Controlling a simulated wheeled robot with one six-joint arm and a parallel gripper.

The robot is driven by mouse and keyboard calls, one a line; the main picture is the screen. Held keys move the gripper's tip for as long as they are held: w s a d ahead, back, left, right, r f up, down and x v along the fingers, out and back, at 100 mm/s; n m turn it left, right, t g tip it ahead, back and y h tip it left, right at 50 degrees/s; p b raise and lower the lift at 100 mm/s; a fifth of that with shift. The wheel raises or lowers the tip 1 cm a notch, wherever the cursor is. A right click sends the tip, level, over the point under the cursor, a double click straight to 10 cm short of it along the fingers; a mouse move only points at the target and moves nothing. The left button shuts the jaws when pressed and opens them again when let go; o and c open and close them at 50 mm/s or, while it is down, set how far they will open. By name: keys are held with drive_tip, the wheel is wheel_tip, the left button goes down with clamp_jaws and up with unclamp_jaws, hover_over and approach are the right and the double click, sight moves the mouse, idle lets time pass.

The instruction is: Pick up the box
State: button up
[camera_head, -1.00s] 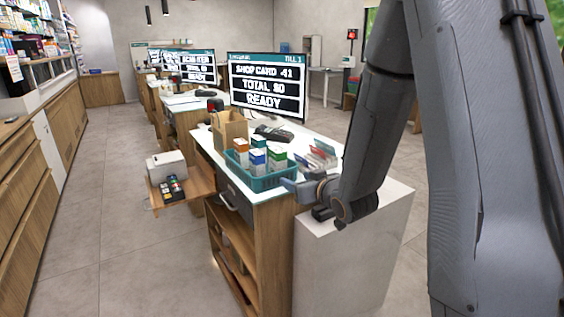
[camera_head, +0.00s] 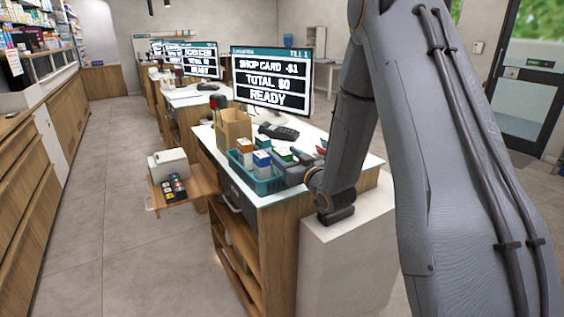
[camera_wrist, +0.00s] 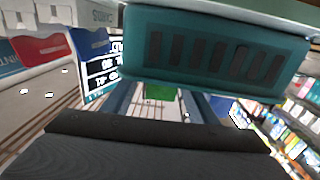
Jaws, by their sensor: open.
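A teal basket (camera_head: 268,186) stands on the counter and holds several small cartons. One is white with an orange-brown top (camera_head: 243,147), one is white and blue (camera_head: 261,160), and a green-topped one (camera_head: 282,154) is behind them. Which one is the box is unclear. My gripper (camera_head: 296,172) is low at the basket's right side; my wrist partly hides that side. In the wrist view the basket wall (camera_wrist: 215,50) fills the top, and my open fingers (camera_wrist: 160,105) point forward with a green patch (camera_wrist: 160,91) showing between them.
A brown cardboard holder (camera_head: 233,130) stands behind the basket, and a dark card terminal (camera_head: 278,132) beside it. The till screen (camera_head: 270,83) rises behind them. Red and blue packs (camera_wrist: 45,47) show in the wrist view. A shelf with a white printer (camera_head: 168,163) juts out left.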

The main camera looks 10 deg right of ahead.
drive_tip(key=shift+w+a, duration=0.2)
drive_tip(key=shift+w, duration=0.3)
drive_tip(key=c, duration=1.3)
drive_tip(key=shift+o, duration=0.2)
